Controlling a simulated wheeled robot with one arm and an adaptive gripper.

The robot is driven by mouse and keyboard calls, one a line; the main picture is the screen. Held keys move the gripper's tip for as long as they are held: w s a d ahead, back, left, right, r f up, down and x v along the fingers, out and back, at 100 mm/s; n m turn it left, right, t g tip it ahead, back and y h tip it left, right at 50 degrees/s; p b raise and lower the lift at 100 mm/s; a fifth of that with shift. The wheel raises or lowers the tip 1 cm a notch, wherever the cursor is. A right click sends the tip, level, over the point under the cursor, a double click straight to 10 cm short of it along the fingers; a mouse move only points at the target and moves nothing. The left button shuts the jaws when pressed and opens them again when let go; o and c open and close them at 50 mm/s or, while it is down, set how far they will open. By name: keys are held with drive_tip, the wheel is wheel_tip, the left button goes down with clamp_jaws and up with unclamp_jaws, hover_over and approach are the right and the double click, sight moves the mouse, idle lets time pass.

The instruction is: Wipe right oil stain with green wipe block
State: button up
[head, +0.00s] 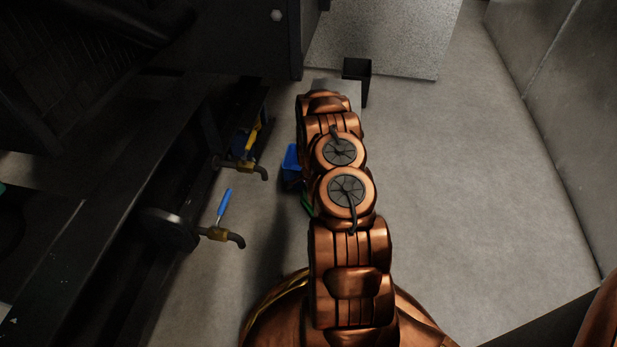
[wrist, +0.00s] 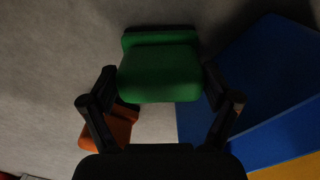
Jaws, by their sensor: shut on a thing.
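The green wipe block (wrist: 159,72) sits between the two dark fingers of my gripper (wrist: 160,84) in the wrist view, and the gripper is shut on it. Grey floor shows around the block, but I cannot tell whether they touch. In the head view my copper arm hides the gripper; only a small green edge (head: 307,202) shows at the arm's left side, probably the block. I cannot make out an oil stain in either view.
An orange object (wrist: 111,128) lies behind the left finger. A large blue object (wrist: 265,85) is close on the right in the wrist view. Yellow taps (head: 236,163) (head: 217,233), the lower with a blue lever, project from dark machinery at left. Open floor (head: 450,180) lies right.

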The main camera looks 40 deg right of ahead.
drive_tip(key=r, duration=0.2)
drive_tip(key=d+r, duration=0.1)
drive_tip(key=shift+w+r+p, duration=0.1)
drive_tip(key=shift+w+p, duration=0.15)
drive_tip(key=shift+p, duration=0.1)
drive_tip(key=shift+c, duration=0.5)
drive_tip(key=shift+a+r+p, duration=0.2)
drive_tip(key=shift+r+p, duration=0.35)
drive_tip(key=shift+r, duration=0.8)
drive_tip(key=shift+r+p, duration=0.5)
drive_tip(key=shift+r, duration=0.85)
drive_tip(key=shift+s, duration=0.1)
